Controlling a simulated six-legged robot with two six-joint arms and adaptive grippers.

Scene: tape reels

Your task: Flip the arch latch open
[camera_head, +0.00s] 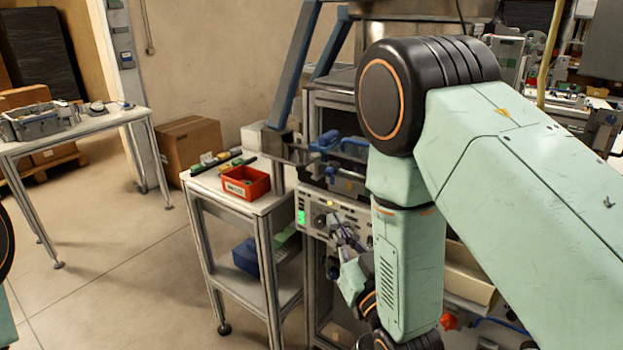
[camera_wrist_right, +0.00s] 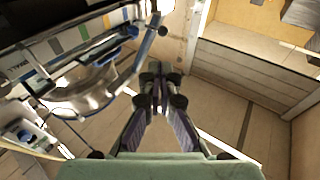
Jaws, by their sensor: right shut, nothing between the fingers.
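A blue lever-like part (camera_head: 326,143) sits on the machine above its front panel. I cannot tell for certain whether it is the arch latch. My right gripper (camera_head: 338,226) is in front of the panel, below the blue part and apart from it. In the right wrist view my right gripper (camera_wrist_right: 161,76) is shut and empty, its fingertips together. A grey bar with a round end (camera_wrist_right: 150,48) is just left of and beyond the fingertips there; I cannot tell whether they touch. My left gripper is out of view.
The machine's control panel (camera_head: 345,215) has a green display. A red bin (camera_head: 246,182) stands on a side table (camera_head: 215,193) to the left. A cardboard box (camera_head: 188,146) is behind it. The floor (camera_head: 120,240) at the left is clear. My right arm hides much of the machine.

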